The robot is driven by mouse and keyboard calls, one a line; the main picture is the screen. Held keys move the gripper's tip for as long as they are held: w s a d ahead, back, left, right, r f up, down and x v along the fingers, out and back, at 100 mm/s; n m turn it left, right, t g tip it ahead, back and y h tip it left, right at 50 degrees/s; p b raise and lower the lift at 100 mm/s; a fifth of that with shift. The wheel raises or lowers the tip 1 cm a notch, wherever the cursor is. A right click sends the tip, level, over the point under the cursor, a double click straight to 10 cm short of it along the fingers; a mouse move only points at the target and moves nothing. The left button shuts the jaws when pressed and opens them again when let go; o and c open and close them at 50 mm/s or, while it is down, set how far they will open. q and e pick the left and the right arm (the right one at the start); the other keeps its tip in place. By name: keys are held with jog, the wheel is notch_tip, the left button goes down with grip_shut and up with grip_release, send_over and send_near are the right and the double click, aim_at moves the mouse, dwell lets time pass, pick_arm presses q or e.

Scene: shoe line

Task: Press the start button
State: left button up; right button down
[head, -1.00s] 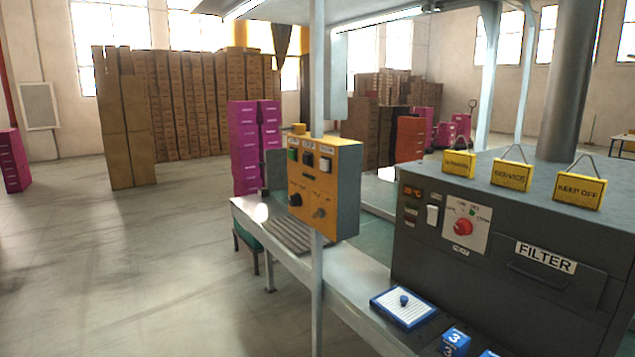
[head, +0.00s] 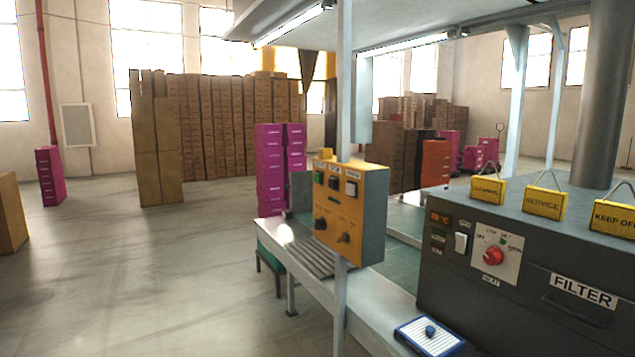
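A yellow-orange control box (head: 349,211) is fixed to a thin grey post in the middle of the head view. Its front has a row of buttons at the top. The leftmost is a green button (head: 319,178), with a dark one beside it and a pale one (head: 351,189) at the right. The labels above them are too small to read surely. Two dark knobs sit lower on the front. Neither of my grippers shows in this view.
A conveyor line (head: 375,310) runs behind the post. A dark filter cabinet (head: 520,275) with yellow signs stands at the right. A blue-framed pad (head: 429,336) lies at its foot. Magenta boxes (head: 270,170) stand behind the line. The floor (head: 150,270) at the left is open.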

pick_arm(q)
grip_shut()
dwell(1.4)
